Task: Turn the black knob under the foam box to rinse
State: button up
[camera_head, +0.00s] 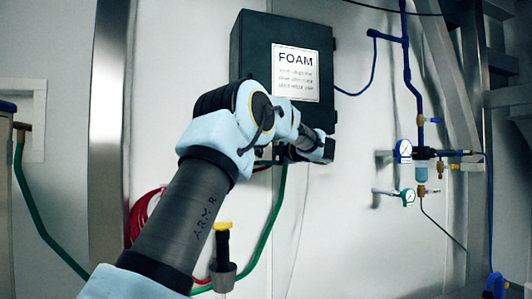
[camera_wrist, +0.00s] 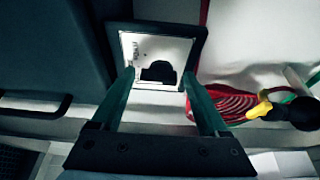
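The dark foam box (camera_head: 262,60) hangs on the white wall, with a white FOAM label (camera_head: 296,75) on its front. The black knob (camera_wrist: 158,71) shows in the wrist view on a pale, dark-framed plate (camera_wrist: 168,50). Some lettering on the plate is too small to read. My gripper (camera_wrist: 158,78) is open, its two green fingers apart on either side of the knob in the picture. I cannot tell whether they touch it. In the head view my gripper (camera_head: 318,148) is at the box's lower edge, and my arm hides the knob.
A green hose (camera_head: 270,225) and coiled red hose (camera_head: 141,215) hang below and left of the box. A yellow-topped black nozzle (camera_head: 222,245) stands in a holder. Blue pipes and gauges (camera_head: 404,150) are on the right.

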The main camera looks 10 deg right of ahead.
jog(key=shift+o, duration=0.8)
jog(key=b+v, duration=0.4)
jog(key=v, duration=0.6)
jog(key=shift+s+d, duration=0.2)
jog(key=shift+s, duration=0.15)
jog(key=shift+w, duration=0.1)
